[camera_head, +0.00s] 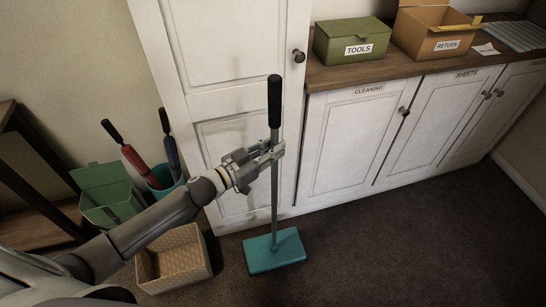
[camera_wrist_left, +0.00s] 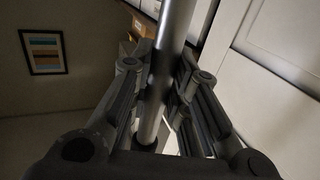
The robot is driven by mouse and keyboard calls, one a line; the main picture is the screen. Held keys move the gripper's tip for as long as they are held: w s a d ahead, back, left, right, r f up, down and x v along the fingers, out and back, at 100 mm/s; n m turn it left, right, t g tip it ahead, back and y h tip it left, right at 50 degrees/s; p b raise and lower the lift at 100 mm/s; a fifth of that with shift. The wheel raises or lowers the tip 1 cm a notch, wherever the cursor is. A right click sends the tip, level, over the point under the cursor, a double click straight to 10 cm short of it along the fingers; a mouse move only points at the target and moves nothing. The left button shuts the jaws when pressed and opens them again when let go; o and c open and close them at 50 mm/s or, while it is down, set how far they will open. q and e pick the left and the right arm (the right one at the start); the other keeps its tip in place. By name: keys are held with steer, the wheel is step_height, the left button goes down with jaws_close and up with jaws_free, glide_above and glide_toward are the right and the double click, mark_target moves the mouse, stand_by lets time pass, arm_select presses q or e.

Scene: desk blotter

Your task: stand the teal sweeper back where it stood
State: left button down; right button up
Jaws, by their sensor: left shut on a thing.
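The teal sweeper (camera_head: 274,252) stands upright in the head view, with a flat teal head, a grey pole and a black grip at the top. Its head is at the floor in front of the white cabinets; whether it touches the floor I cannot tell for sure. My left gripper (camera_head: 272,156) is shut on the pole, about midway up. In the left wrist view the grey pole (camera_wrist_left: 170,50) runs between the two fingers of the left gripper (camera_wrist_left: 158,112). My right gripper is not in view.
A woven basket (camera_head: 174,259) stands on the floor left of the sweeper. A green bin (camera_head: 103,190) and a teal bucket (camera_head: 165,188) with long-handled tools stand behind my arm. A tall white cabinet (camera_head: 232,50) is close behind. Dark carpet (camera_head: 400,245) is clear to the right.

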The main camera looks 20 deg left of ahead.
arm_select(q)
steer(key=shift+w+a+f+b, duration=0.1)
steer(key=shift+w+f+b, duration=0.2)
steer(key=shift+f, duration=0.8)
steer(key=shift+w+a+f+b, duration=0.1)
steer(key=shift+w+f, duration=0.3)
steer(key=shift+f, duration=0.75)
steer(key=shift+s+f+b, duration=0.25)
steer(key=shift+f+b, duration=0.1)
steer(key=shift+f, duration=0.35)
steer(key=c, duration=1.6)
jaws_free()
steer(key=shift+f, duration=0.2)
steer(key=shift+o, duration=1.2)
steer(key=shift+w, duration=0.1)
steer(key=shift+r, duration=0.15)
steer(key=shift+r, duration=0.2)
